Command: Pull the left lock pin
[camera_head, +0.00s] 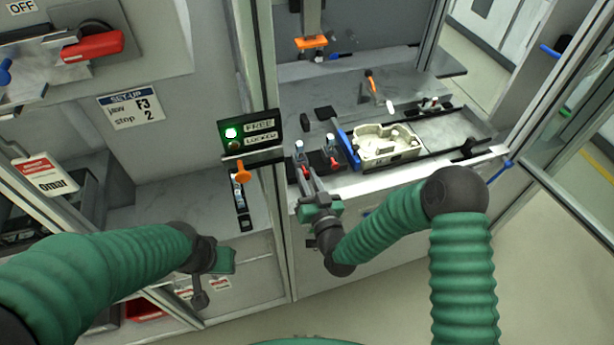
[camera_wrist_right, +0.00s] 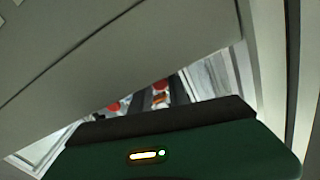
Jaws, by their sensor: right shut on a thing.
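Two small lock pins with red parts stand at the left end of the pallet rails: the left lock pin (camera_head: 305,171) and another red pin (camera_head: 334,163) to its right. My right gripper (camera_head: 306,168) reaches up to the left pin and is shut on it; its fingers partly hide the pin. In the right wrist view, two red round ends (camera_wrist_right: 113,106) show beyond the dark gripper edge, but the grip itself is hidden. My left gripper (camera_head: 201,290) hangs low at the left, away from the pins; its fingers are too unclear to judge.
A pale cast part (camera_head: 386,142) sits on the pallet line behind a blue bar (camera_head: 348,146). A FREE/LOCKED panel (camera_head: 252,136) has its green FREE lamp lit. An orange knob (camera_head: 242,172) sits below it. A metal post (camera_head: 267,100) stands left of my right gripper.

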